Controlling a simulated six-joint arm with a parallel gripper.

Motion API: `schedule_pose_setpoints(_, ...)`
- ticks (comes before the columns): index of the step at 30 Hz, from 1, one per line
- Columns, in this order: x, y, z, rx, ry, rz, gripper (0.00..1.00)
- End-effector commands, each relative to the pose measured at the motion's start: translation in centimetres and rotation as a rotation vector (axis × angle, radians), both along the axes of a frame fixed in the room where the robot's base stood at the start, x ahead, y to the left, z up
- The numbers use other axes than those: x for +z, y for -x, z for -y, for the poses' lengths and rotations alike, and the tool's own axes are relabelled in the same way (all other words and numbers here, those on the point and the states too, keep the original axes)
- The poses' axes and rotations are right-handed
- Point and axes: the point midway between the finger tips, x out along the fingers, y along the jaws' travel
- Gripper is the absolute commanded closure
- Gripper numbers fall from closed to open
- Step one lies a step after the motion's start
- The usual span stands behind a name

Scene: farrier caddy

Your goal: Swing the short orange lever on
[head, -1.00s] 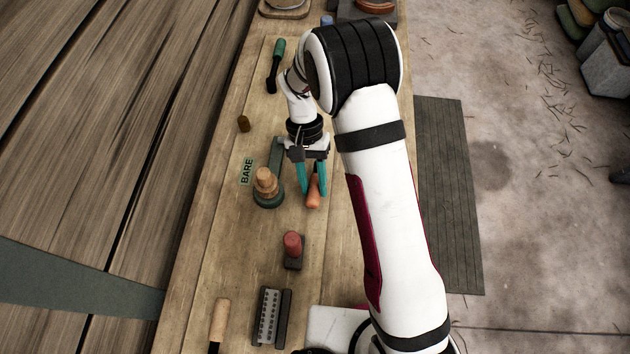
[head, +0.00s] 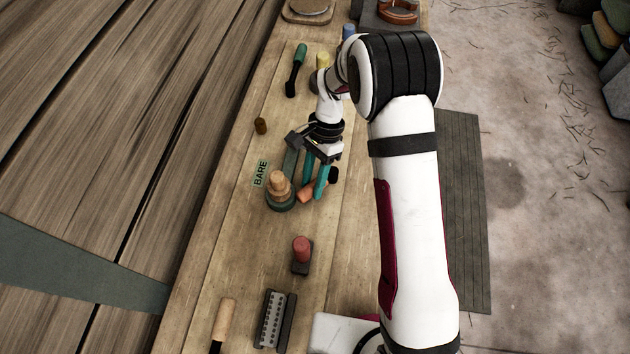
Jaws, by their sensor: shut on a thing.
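The short orange lever (head: 306,193) lies low over the bench, its orange end pointing to the lower left in the head view. A dark end (head: 333,175) shows at its upper right, beyond the fingers. My gripper (head: 313,189) reaches down with its two teal fingers, one on each side of the lever, and is shut on it. The fingers hide the lever's middle, and its pivot is not clearly visible.
A stacked wooden knob on a green round base (head: 279,200) stands close left of the lever, by a "BARE" label (head: 261,173). A red knob (head: 302,246) stands nearer, with a grey ridged block (head: 271,320) below. A green-handled tool (head: 297,68) lies farther back.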

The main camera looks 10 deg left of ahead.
Motion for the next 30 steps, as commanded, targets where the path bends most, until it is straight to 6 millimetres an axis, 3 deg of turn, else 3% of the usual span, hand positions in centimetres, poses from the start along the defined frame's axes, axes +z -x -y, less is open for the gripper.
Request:
schedule_pose_setpoints(16, 0.01, -0.32, -0.07, -0.026, -0.001, 0.007, 1.00)
schedule_pose_setpoints(17, 0.01, -0.32, -0.07, -0.026, -0.001, 0.007, 0.60)
schedule_pose_setpoints(21, 0.00, -0.26, -0.07, -0.024, -0.001, 0.005, 0.35)
schedule_pose_setpoints(30, 0.07, -0.21, -0.08, -0.024, -0.001, 0.003, 0.33)
